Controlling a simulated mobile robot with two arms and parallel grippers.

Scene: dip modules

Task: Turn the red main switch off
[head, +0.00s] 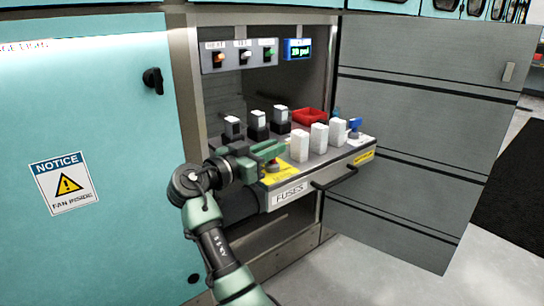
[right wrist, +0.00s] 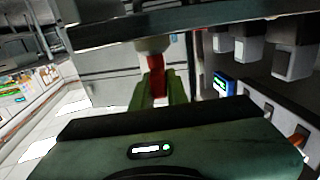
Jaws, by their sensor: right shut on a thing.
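The red main switch (head: 273,164) sits on a yellow plate (head: 276,174) at the front left of the pulled-out drawer marked FUSES (head: 292,194). My right gripper (head: 275,152) reaches in from the left at the switch and hides much of it. In the right wrist view, the red handle (right wrist: 156,79) stands between the two green fingers (right wrist: 158,92), which are closed on it. The switch's position marks are too small or covered to read. My left gripper is not in view.
White blocks (head: 319,137), black-based modules (head: 257,125), a red bin (head: 309,117) and a blue-topped part (head: 354,125) stand on the drawer. The drawer handle (head: 334,178) juts forward. A toggle panel (head: 240,55) and blue display (head: 298,49) are above. An open grey door (head: 420,130) stands right.

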